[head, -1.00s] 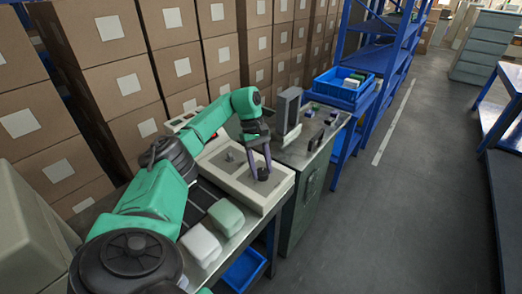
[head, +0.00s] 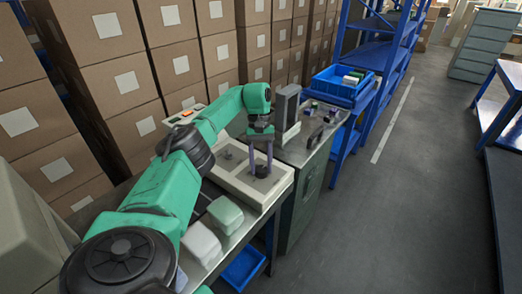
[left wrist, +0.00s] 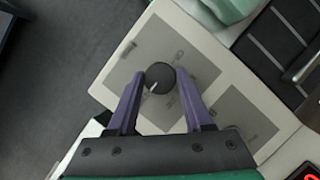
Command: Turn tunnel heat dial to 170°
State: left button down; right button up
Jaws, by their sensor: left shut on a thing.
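A black round dial (left wrist: 160,77) with a pale pointer line sits on a grey plate of the cream control panel (left wrist: 105,88). In the head view, the dial (head: 262,171) is near the panel's right part. My left gripper (head: 261,169) points down at it from above. In the left wrist view, the two purple fingers of my left gripper (left wrist: 163,82) stand on either side of the dial, shut on it. The pointer line slants down and left in that view. The dial's scale and any numbers are too small to read. My right gripper is out of view.
Pale green (head: 225,213) and white (head: 201,242) rounded blocks lie in front of the panel. A grey upright box (head: 287,106) and small dark items stand behind it. A blue bin (head: 340,86) is farther back. Stacked cartons (head: 175,65) line the left; open floor lies right.

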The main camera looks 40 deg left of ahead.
aim_at(261, 167)
pick_arm(q)
jog(key=shift+c, duration=1.5)
grip_release()
jog(key=shift+a+f, duration=0.1)
jog(key=shift+r, duration=0.35)
notch_tip(261, 167, up, 6)
jog(key=shift+w+p, duration=0.1)
jog(key=shift+p, duration=0.85)
notch_tip(261, 167, up, 13)
jog(key=p, duration=0.9)
jog(key=shift+r, duration=0.15)
